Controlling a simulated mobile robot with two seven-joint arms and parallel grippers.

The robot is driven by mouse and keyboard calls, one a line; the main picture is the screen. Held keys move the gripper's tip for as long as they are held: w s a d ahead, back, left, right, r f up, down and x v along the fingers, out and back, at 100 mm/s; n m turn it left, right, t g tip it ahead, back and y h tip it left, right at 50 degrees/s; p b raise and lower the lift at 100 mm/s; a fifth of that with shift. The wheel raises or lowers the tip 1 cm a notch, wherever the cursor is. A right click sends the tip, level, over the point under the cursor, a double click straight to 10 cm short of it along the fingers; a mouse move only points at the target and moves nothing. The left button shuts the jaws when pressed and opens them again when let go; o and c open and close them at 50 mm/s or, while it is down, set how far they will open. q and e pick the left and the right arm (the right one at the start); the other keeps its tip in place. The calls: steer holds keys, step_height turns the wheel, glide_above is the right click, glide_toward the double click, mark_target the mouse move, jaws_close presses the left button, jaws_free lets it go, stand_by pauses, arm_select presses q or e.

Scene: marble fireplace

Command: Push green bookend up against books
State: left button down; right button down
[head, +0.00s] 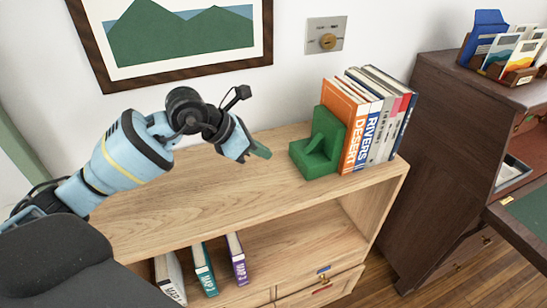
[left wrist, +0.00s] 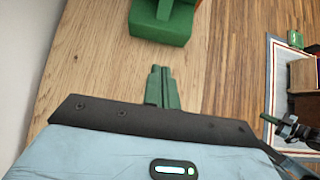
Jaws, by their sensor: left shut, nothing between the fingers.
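The green bookend (head: 318,148) stands on the wooden shelf top, with its upright plate at the left end of a row of books (head: 372,122). It looks close against the orange book titled Desert (head: 352,140); I cannot tell whether they touch. In the left wrist view the bookend's base (left wrist: 160,24) shows at the top, ahead of the fingers. My left gripper (head: 262,152) is shut and empty, left of the bookend with a small gap between them. Its green fingertips (left wrist: 161,74) lie together in the left wrist view.
The shelf top (head: 190,200) is bare left of the bookend. Its front edge drops to a lower shelf with several books (head: 205,268). A dark wooden cabinet (head: 455,150) stands at right. A framed picture (head: 180,35) and a wall switch (head: 326,36) are behind.

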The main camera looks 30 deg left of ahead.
arm_select(q)
steer(key=shift+v, duration=2.6)
steer(key=shift+w, duration=0.1)
